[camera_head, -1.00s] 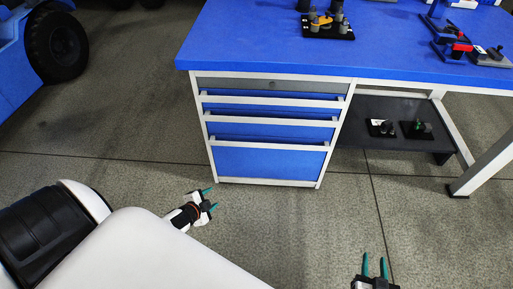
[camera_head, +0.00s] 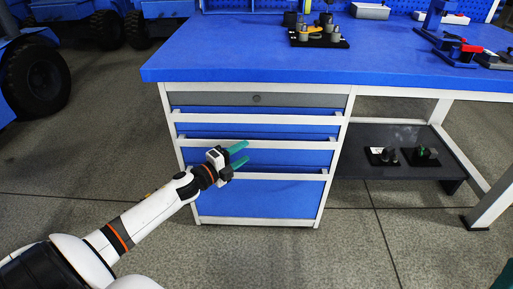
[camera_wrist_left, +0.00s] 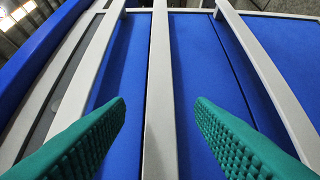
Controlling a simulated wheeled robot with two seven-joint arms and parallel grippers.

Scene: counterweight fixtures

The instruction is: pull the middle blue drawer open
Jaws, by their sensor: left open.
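The middle blue drawer (camera_head: 300,158) is in the cabinet under the bench and looks closed. Its pale bar handle (camera_head: 290,145) runs across the front. My left gripper (camera_head: 246,153) is open and empty in front of that handle. In the left wrist view, the middle handle (camera_wrist_left: 160,70) runs between the two green fingers, one on each side, with no visible grip on it. Whether the fingertips reach past the bar is unclear. Only a dark green bit, seemingly of my right gripper (camera_head: 506,275), shows at the lower right edge.
An upper blue drawer handle (camera_head: 250,118) and a lower one (camera_head: 290,175) lie close above and below. A grey locked drawer (camera_head: 290,99) is on top. The blue bench top (camera_head: 230,60) overhangs. Floor before the cabinet is clear.

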